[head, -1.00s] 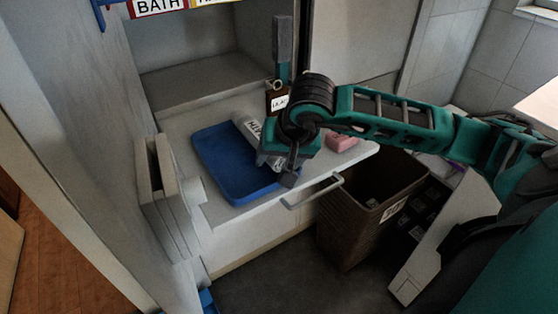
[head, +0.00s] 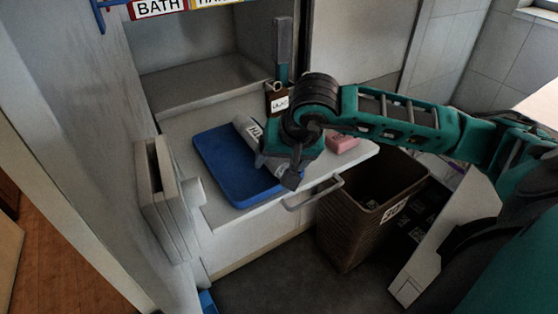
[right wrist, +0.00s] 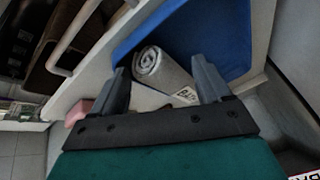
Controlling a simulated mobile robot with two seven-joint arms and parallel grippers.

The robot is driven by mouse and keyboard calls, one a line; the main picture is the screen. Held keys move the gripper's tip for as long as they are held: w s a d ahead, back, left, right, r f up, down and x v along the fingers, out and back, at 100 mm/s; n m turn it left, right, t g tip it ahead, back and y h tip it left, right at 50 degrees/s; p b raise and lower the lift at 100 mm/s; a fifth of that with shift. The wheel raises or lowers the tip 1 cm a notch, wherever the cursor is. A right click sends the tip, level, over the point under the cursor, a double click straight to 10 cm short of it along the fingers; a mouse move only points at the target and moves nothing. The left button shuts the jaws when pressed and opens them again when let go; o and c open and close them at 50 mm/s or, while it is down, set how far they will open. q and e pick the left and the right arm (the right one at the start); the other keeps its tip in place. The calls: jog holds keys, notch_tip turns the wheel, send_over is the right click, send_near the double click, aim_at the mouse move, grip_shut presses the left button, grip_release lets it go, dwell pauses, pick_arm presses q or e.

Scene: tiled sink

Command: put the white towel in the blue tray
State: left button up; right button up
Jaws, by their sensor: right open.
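The white towel (head: 246,130) is a rolled cylinder with a printed label, lying by the right edge of the blue tray (head: 222,165). Its spiral end (right wrist: 155,66) shows in the right wrist view, with the tray (right wrist: 205,25) behind it. I cannot tell how much of the towel rests on the tray. My right gripper (head: 280,177) is over the towel and hides part of it. In the right wrist view the open fingers (right wrist: 157,75) stand on either side of the towel, with gaps showing. My left gripper is not in view.
The tray lies on a white counter (head: 190,120). A pink block (head: 342,142) and a dark labelled container (head: 279,99) are nearby. A metal handle (head: 315,195) sticks out in front. A brown bin (head: 345,235) stands below right, and a wall borders the left.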

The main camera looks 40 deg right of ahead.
jog(key=v, duration=1)
jog(key=shift+r+p, duration=0.2)
jog(key=shift+p, duration=0.15)
